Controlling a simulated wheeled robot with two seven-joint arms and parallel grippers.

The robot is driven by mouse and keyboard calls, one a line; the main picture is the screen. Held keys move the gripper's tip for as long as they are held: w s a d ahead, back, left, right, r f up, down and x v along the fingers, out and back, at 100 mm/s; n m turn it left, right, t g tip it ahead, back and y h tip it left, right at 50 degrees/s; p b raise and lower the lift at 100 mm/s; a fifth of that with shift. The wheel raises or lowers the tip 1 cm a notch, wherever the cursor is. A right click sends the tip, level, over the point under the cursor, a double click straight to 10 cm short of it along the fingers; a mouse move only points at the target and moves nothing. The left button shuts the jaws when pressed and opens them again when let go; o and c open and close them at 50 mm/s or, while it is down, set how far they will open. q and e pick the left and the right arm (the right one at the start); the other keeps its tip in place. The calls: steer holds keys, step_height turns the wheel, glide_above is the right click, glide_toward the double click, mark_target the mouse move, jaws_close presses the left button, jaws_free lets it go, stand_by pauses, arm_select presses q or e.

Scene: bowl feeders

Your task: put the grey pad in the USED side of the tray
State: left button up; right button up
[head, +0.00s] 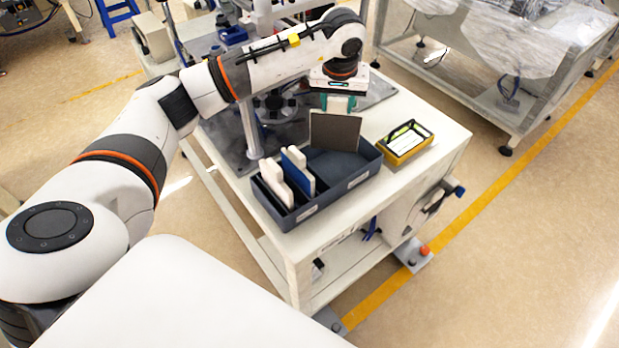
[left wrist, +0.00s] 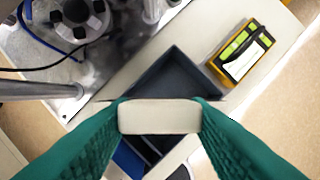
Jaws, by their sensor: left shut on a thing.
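The grey pad (head: 335,132) is upright in my left gripper (head: 338,104), over the wide, empty right compartment of the dark tray (head: 335,200). Its lower part seems to be at about the tray's back rim; I cannot tell whether it touches the tray. In the left wrist view the pad's top edge (left wrist: 160,116) is between the green fingers, and the tray (left wrist: 178,62) lies beyond it. Small labels on the tray's front wall are too small to read. My right gripper is not in view.
White pads (head: 275,184) and a blue pad (head: 299,172) stand in the tray's left slots. A yellow and black device (head: 405,142) lies on the table (head: 440,128) right of the tray. A metal post (head: 250,130) stands behind the tray on the left.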

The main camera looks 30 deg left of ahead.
arm_select(q)
steer(key=shift+f+b, duration=0.45)
steer(key=shift+f, duration=0.85)
steer(key=o, duration=1.3)
steer(key=b+v, duration=0.1)
steer(key=v, duration=1.1)
